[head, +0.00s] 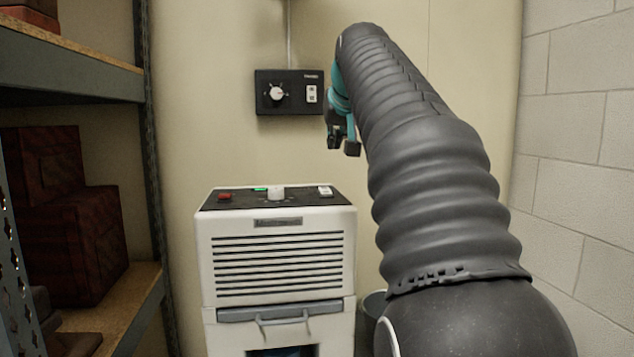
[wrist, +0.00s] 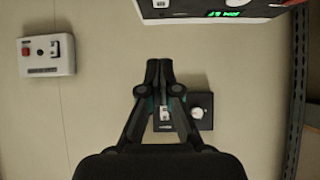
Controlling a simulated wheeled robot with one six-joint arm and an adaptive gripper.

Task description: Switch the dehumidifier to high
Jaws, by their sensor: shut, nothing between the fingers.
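The white dehumidifier (head: 275,262) stands against the wall, with a dark control panel on top. The panel carries a white knob (head: 276,193), a red switch (head: 225,197), a small green display (head: 260,188) and a white switch (head: 325,191). In the wrist view, part of its top edge and the lit green display (wrist: 229,13) show at the upper right. My gripper (head: 343,147) is above and right of the panel, apart from it, near the wall. In the wrist view my gripper (wrist: 158,66) has its fingers together, with nothing between them.
A black wall box (head: 290,92) with a knob and white switch hangs above the dehumidifier. A white box (wrist: 47,55) with a red button shows on the wall in the wrist view. Shelving (head: 75,75) with dark boxes stands left; a grey bucket (head: 374,305) sits right.

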